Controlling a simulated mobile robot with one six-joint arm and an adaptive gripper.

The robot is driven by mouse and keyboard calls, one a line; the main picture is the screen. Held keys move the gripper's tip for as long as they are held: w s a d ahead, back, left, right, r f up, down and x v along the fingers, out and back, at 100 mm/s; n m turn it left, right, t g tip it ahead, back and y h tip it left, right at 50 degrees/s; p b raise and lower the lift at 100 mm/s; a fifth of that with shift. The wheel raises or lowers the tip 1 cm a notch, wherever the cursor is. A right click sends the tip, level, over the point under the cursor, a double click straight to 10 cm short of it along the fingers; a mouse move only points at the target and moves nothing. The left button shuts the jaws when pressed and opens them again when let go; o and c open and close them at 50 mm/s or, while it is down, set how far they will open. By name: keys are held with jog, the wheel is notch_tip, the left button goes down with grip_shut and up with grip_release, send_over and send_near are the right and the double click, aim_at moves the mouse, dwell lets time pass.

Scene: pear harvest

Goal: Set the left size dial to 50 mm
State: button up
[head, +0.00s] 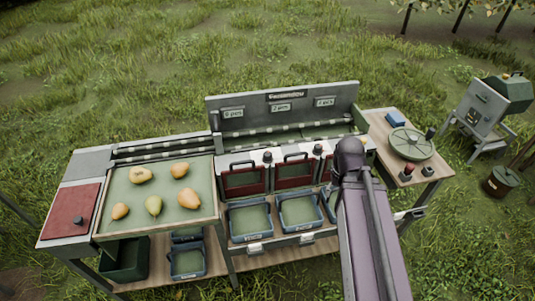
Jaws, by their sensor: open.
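Two small dark knobs stand on the pale front panels of the sorting bench, and they look like the size dials. The left knob (267,157) is between the first and second red gates. The right knob (318,149) is farther right, close to my arm. Their scales and pointer settings are too small to read. My purple arm rises from the bottom right, and its dark rounded joint is in front of the bench's right end. My gripper does not show, and the arm hides part of the bench there.
A green tray (136,205) with several pears is at the left, next to a red lid (72,212). Blue-rimmed bins (250,235) stand below the red gates (243,182). A side table (432,165) at the right holds a round green lid (410,144). Grass surrounds the bench.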

jog(key=shift+o, duration=0.2)
jog(key=o, duration=0.3)
jog(key=shift+w, duration=0.1)
jog(key=shift+o, duration=0.4)
jog(key=shift+w+a, duration=0.1)
jog(key=shift+w, duration=0.05)
notch_tip(320, 180, up, 3)
jog(key=m+p, duration=0.3)
jog(key=m, duration=0.9)
send_over(268, 153)
jog(key=shift+a, duration=0.1)
jog(key=shift+f, duration=0.25)
notch_tip(268, 153, down, 13)
jog(key=b, duration=1.3)
jog(key=shift+f+b, duration=0.2)
jog(key=shift+b, duration=0.2)
